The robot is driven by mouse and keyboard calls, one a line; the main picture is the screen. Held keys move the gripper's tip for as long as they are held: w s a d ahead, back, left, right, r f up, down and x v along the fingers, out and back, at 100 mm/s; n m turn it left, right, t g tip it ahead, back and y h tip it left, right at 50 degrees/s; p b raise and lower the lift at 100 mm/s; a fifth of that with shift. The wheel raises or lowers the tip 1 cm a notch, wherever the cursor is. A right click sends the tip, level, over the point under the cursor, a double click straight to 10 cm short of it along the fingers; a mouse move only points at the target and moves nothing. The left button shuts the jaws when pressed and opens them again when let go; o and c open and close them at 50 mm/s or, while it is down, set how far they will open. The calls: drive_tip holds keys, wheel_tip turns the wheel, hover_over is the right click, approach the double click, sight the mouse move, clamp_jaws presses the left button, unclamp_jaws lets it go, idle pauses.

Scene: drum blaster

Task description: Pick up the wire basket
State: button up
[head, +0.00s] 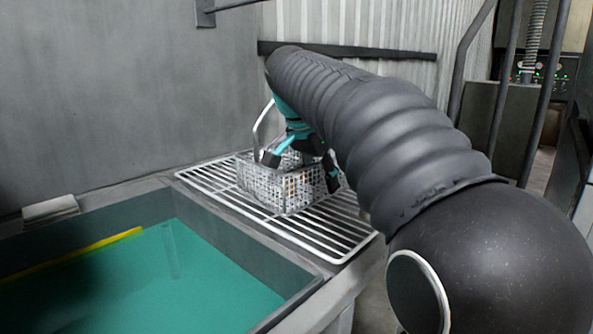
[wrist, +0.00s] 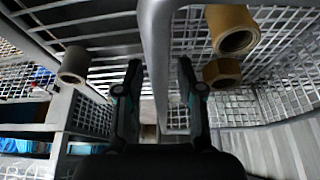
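The wire basket (head: 283,192) is a light metal mesh box. It stands on a white wire rack, with its handle (head: 257,125) raised on the left side. My gripper (head: 299,163) is at the basket's top from above, its teal and black fingers spread apart. In the wrist view my gripper's two fingers (wrist: 159,72) are open. The grey handle bar (wrist: 157,35) passes between them, with a gap on each side. Two brown ring-shaped parts (wrist: 231,29) and a grey cylinder (wrist: 74,64) show in the basket. My arm hides part of the basket's right side.
The wire rack (head: 335,238) lies beside a tank (head: 285,262) of green liquid (head: 200,285). A yellow strip (head: 118,238) lies along the tank's far side. A grey wall (head: 120,90) stands behind. Dark railings (head: 505,90) are at right.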

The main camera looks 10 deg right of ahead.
clamp_jaws()
drive_tip(key=shift+r, duration=0.15)
drive_tip(key=shift+w+d+r+p, duration=0.1)
drive_tip(key=shift+r+p, duration=0.2)
drive_tip(key=shift+r, duration=1.55)
drive_tip(key=shift+d+r, duration=0.25)
drive_tip(key=shift+d, duration=0.05)
drive_tip(key=s+d+r, duration=0.3)
drive_tip(key=d+r, duration=0.3)
drive_tip(key=d, duration=0.4)
drive_tip(key=shift+d+r, duration=0.25)
drive_tip(key=shift+r, duration=0.15)
drive_tip(key=shift+d, duration=0.1)
